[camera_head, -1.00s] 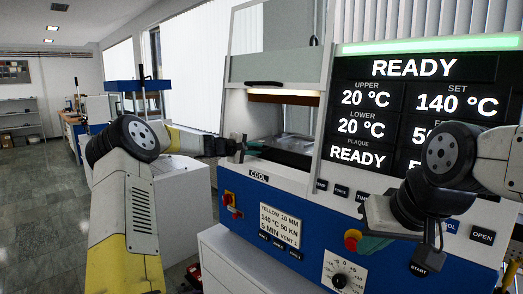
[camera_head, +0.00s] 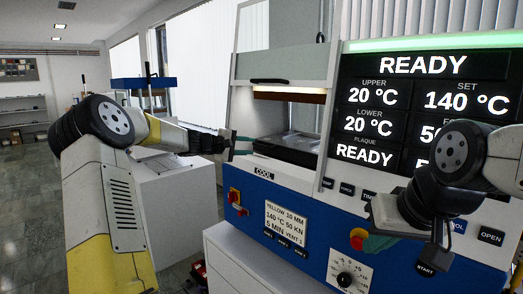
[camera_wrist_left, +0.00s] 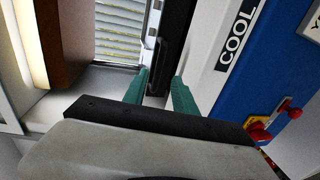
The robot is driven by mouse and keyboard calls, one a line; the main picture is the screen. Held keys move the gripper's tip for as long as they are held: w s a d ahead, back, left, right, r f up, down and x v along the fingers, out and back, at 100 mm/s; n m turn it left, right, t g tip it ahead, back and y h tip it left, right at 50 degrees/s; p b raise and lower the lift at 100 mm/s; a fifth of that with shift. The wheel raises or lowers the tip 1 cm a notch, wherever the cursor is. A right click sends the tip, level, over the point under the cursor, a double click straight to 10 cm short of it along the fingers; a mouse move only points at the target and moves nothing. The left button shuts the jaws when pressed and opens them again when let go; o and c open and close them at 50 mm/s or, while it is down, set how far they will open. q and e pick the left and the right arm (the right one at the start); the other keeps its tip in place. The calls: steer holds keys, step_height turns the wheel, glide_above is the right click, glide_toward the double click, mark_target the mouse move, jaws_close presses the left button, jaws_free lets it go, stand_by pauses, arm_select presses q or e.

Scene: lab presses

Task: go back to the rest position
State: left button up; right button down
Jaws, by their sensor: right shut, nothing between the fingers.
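My left gripper (camera_head: 231,143) is at the left front edge of the press's open chamber. In the left wrist view its two teal fingers (camera_wrist_left: 160,80) stand apart with nothing held between them. A dark-edged flat plate (camera_head: 290,142) lies in the chamber, to the right of the left gripper. My right gripper (camera_head: 378,243) is low in front of the press's blue panel, by the red and yellow stop button (camera_head: 357,238). Its teal fingers are shut and empty, partly hidden by my wrist.
The press display (camera_head: 428,108) reads READY, 20 °C upper and lower, set 140 °C. The clear guard (camera_head: 285,45) is raised. The COOL label and a red switch (camera_head: 236,198) sit close to the left gripper. A white cabinet (camera_head: 180,195) stands to the left; the floor beyond is free.

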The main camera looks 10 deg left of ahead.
arm_select(q)
steer(key=s+d+m+g+y, duration=0.1)
steer(key=s+d+m+g, duration=0.2)
steer(key=s, duration=0.4)
steer(key=s+d+r+m+g+y, duration=0.1)
steer(key=s+d+m, duration=0.1)
steer(key=s+d, duration=0.45)
steer(key=s+d+m+g+y, duration=0.1)
steer(key=s+d+m, duration=0.2)
steer(key=s, duration=0.5)
steer(key=s+a+f+m+y, duration=0.1)
steer(key=s+a, duration=0.1)
steer(key=s, duration=0.7)
steer(key=s+a+f+m+y, duration=0.1)
steer(key=s+a+f, duration=0.1)
steer(key=s, duration=0.6)
steer(key=s+a+f+m+g+y, duration=0.1)
steer(key=s+a, duration=0.3)
steer(key=s, duration=0.5)
steer(key=shift+s+a+f+y, duration=0.15)
steer(key=shift+s+f+y, duration=0.15)
steer(key=shift+f+y, duration=0.25)
steer(key=shift+r, duration=0.15)
